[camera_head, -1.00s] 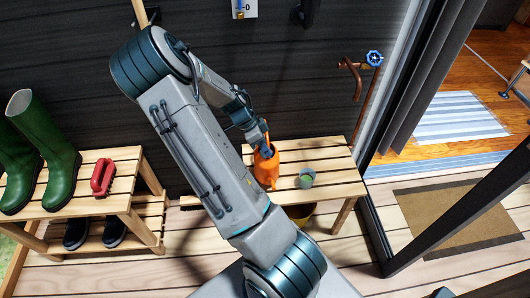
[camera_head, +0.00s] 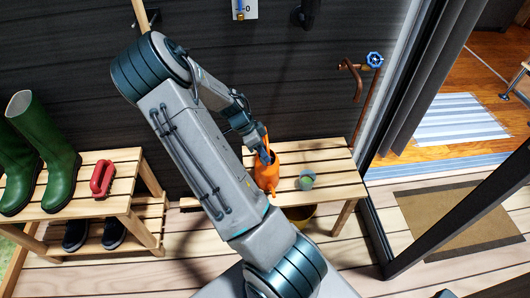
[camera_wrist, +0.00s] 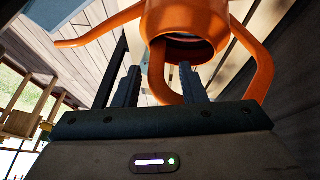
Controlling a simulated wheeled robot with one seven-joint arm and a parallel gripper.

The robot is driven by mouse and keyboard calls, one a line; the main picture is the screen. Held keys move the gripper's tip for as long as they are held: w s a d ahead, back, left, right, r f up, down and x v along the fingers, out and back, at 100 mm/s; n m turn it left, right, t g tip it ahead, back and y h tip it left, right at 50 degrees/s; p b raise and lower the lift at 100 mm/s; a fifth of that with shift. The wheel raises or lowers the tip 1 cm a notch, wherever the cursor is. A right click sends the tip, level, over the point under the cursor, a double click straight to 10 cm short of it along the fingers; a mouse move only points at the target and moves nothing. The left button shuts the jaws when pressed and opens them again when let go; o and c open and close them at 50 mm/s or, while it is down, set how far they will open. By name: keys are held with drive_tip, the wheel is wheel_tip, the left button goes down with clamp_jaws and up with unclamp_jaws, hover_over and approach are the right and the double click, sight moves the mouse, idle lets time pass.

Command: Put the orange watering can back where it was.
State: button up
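The orange watering can (camera_head: 266,176) is at the left part of the small wooden slatted bench (camera_head: 335,190) by the wall. It looks upright and appears to rest on the slats, but its base contact is not clear. My gripper (camera_head: 264,156) is at the can's upper part, by its handle. In the wrist view, the orange can (camera_wrist: 186,22) fills the top. My gripper (camera_wrist: 158,82) has its two dark fingers apart, with part of the orange handle between them. A gap shows beside the handle, so the gripper looks open around it.
A shoe rack (camera_head: 120,195) with green boots (camera_head: 45,150) and a red-handled item (camera_head: 102,178) stands left. A pipe with a blue valve (camera_head: 375,58) is behind right.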

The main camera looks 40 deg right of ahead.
drive_tip(key=p+v, duration=0.2)
drive_tip(key=v, duration=0.8)
drive_tip(key=s+a+r+n+t+y, duration=0.1)
drive_tip(key=s+a+r+n+t, duration=0.2)
drive_tip(key=s+a+r+n, duration=0.4)
drive_tip(key=s+a+r+n+t+y, duration=0.2)
drive_tip(key=s+a+r+n, duration=0.6)
drive_tip(key=a+n, duration=0.5)
drive_tip(key=s+n+t, duration=0.1)
drive_tip(key=n, duration=0.1)
drive_tip(key=shift+n+y, duration=0.3)
drive_tip(key=shift+n, duration=0.1)
